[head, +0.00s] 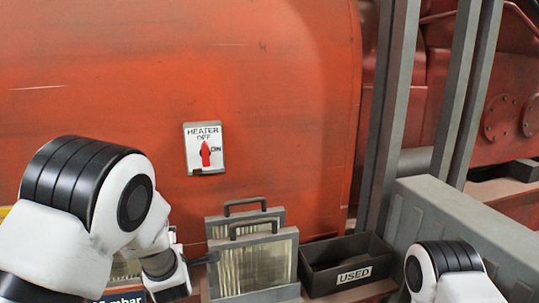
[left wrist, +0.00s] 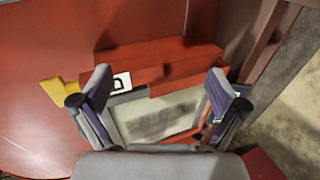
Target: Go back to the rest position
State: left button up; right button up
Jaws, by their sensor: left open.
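My left gripper (left wrist: 159,76) is open, its two fingers spread wide in the left wrist view. A grey-framed panel with a pale, streaked face (left wrist: 160,117) shows between and beyond the fingers; I cannot tell whether they touch it. In the head view my left arm comes in from the lower left, and the dark end of the gripper (head: 168,268) shows just left of the framed filter panels, partly hidden by the arm. My right arm shows only as a link at the lower right; its gripper is out of view.
Two handled filter panels (head: 257,265) stand one behind the other. Right of them is a black bin marked USED (head: 350,275), then a grey ribbed casing (head: 465,235). A heater switch with a red knob (head: 205,153) is on the red wall. Grey posts (head: 390,110) rise behind.

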pick_arm(q)
jog(key=s+a+f+m+g+h+p, duration=0.25)
jog(key=s+f+m+g, duration=0.35)
jog(key=s+f, duration=1.45)
jog(key=s+d+f+m+g+h, duration=0.1)
jog(key=s+f+m+g, duration=0.2)
jog(key=s+m, duration=0.4)
jog(key=s+d+f+m+g+h+p, duration=0.1)
jog(key=s+m, duration=0.6)
jog(key=s, duration=0.8)
jog(key=f+g, duration=0.1)
jog(key=g, duration=0.1)
jog(key=shift+s+f+m+g, duration=0.15)
jog(key=shift+f+m+g, duration=0.25)
